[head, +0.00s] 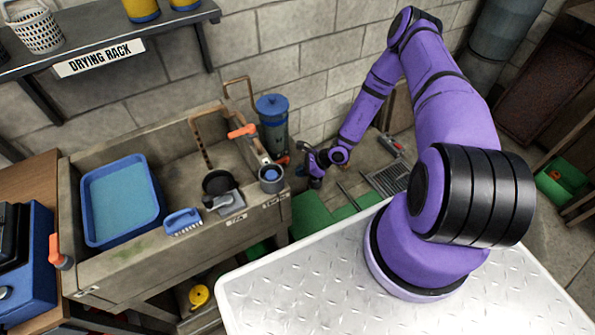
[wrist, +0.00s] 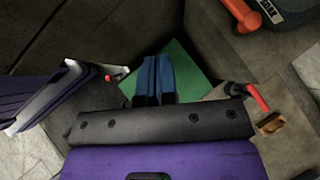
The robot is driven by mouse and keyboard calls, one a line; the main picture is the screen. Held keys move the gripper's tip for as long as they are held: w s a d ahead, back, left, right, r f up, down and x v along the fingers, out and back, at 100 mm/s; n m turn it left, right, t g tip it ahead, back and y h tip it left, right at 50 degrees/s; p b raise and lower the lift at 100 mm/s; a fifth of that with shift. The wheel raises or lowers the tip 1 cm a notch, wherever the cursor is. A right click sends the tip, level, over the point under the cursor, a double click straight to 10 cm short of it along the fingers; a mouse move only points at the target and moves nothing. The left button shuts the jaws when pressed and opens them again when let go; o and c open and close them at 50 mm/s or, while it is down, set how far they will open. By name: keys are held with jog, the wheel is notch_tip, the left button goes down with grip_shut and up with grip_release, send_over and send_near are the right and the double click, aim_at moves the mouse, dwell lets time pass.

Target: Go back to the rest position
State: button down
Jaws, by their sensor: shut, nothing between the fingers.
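My purple arm reaches over from the white platform. My gripper (head: 302,166) hangs low beside the right end of the sink in the head view, small and partly turned away. In the wrist view its two blue fingers (wrist: 153,78) lie side by side, shut with nothing between them. A green surface (wrist: 186,66) shows beyond the fingertips. I cannot tell how far it is from them.
The stone sink (head: 150,262) holds a blue basin (head: 90,240). A brush (head: 183,222) and a grey cup (head: 271,179) sit on its edge. A blue-lidded canister (head: 272,106) stands behind. A drying rack shelf (head: 130,38) hangs upper left. A green crate (head: 562,176) is far right.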

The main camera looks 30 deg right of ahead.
jog(key=shift+s+r, duration=0.15)
dwell(0.5)
jog(key=w+d+r+n, duration=0.1)
jog(key=w+r+n, duration=0.25)
jog(key=r, duration=0.75)
jog(key=w+r+n, duration=0.3)
jog(key=r+n, duration=0.1)
jog(key=r, duration=0.6)
jog(key=s+a+r+n+g, duration=0.1)
jog(key=r+n, duration=0.1)
jog(key=r, duration=0.6)
jog(key=s+a+r+n+h, duration=0.1)
jog(key=r+n, duration=0.2)
jog(key=r, duration=0.5)
jog(key=s+a+r+n+g, duration=0.1)
jog(key=s+r+n, duration=0.1)
jog(key=r, duration=0.6)
jog(key=s+a+r+n+t+h, duration=0.1)
jog(key=s+r+n+h, duration=0.5)
jog(key=s+r, duration=1.45)
jog(key=s+d+r+n+t+h, duration=0.1)
jog(key=s+d+r+n+t, duration=0.1)
jog(key=s, duration=0.7)
jog(key=shift+d+r+n, duration=0.3)
jog(key=shift+r+n, duration=0.15)
jog(key=shift+r, duration=0.35)
